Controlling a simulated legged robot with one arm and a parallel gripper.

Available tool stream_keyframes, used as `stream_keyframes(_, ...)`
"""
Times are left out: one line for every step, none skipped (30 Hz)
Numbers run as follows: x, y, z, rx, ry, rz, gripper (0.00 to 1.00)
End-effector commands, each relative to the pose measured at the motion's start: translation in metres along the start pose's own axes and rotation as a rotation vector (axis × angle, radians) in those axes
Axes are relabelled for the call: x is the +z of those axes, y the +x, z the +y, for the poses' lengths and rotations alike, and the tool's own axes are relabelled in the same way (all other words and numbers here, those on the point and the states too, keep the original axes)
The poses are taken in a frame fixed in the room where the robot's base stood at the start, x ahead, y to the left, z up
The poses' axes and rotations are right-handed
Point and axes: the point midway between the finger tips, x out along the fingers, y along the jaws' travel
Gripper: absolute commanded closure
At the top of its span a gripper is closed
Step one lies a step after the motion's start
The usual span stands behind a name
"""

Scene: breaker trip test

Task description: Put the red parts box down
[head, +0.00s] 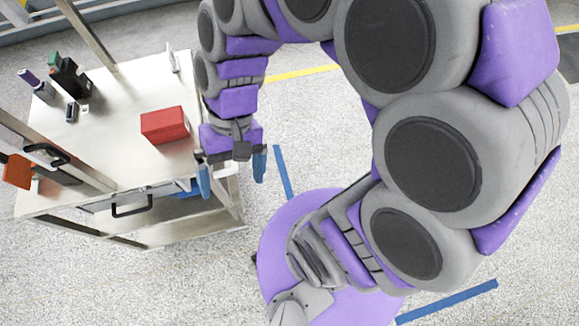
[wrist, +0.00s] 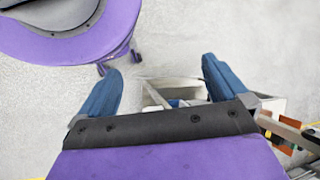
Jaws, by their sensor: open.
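The red parts box (head: 165,125) rests on the metal top of the cart (head: 120,160), near its right side in the head view. My gripper (head: 231,178) points down at the cart's right edge, to the right of the box and apart from it. Its two blue fingers are spread with nothing between them. In the wrist view my gripper (wrist: 160,85) also shows open and empty, with the floor and part of the cart (wrist: 165,84) beyond the fingers. The box does not show in the wrist view.
A black tool (head: 68,78), a purple-grey cylinder (head: 30,79) and a small dark item (head: 72,111) stand at the cart's back left. An orange item (head: 18,171) is at the left edge. Metal posts rise from the cart. Floor to the right carries blue tape (head: 283,172).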

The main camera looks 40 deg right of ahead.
Motion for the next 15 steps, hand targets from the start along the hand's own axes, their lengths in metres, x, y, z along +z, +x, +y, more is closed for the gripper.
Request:
stream_keyframes(0.009,-0.002,0.011,0.055,-0.018,0.037,0.0)
stream_keyframes(0.014,-0.003,0.018,0.086,-0.028,0.056,0.0)
stream_keyframes(0.02,-0.005,0.028,0.129,-0.04,0.084,0.0)
stream_keyframes(0.024,-0.006,0.035,0.159,-0.046,0.102,0.0)
stream_keyframes(0.027,-0.008,0.042,0.187,-0.052,0.12,0.0)
stream_keyframes(0.033,-0.01,0.05,0.221,-0.059,0.143,0.0)
stream_keyframes(0.036,-0.012,0.057,0.246,-0.063,0.157,0.0)
stream_keyframes(0.039,-0.013,0.063,0.268,-0.066,0.169,0.0)
stream_keyframes(0.043,-0.014,0.069,0.293,-0.069,0.185,0.0)
stream_keyframes(0.046,-0.015,0.074,0.31,-0.07,0.195,0.0)
stream_keyframes(0.048,-0.017,0.078,0.324,-0.071,0.203,0.0)
stream_keyframes(0.05,-0.018,0.082,0.34,-0.071,0.212,0.0)
stream_keyframes(0.051,-0.018,0.084,0.35,-0.072,0.217,0.0)
stream_keyframes(0.052,-0.019,0.086,0.357,-0.073,0.222,0.0)
stream_keyframes(0.053,-0.019,0.087,0.364,-0.074,0.226,0.0)
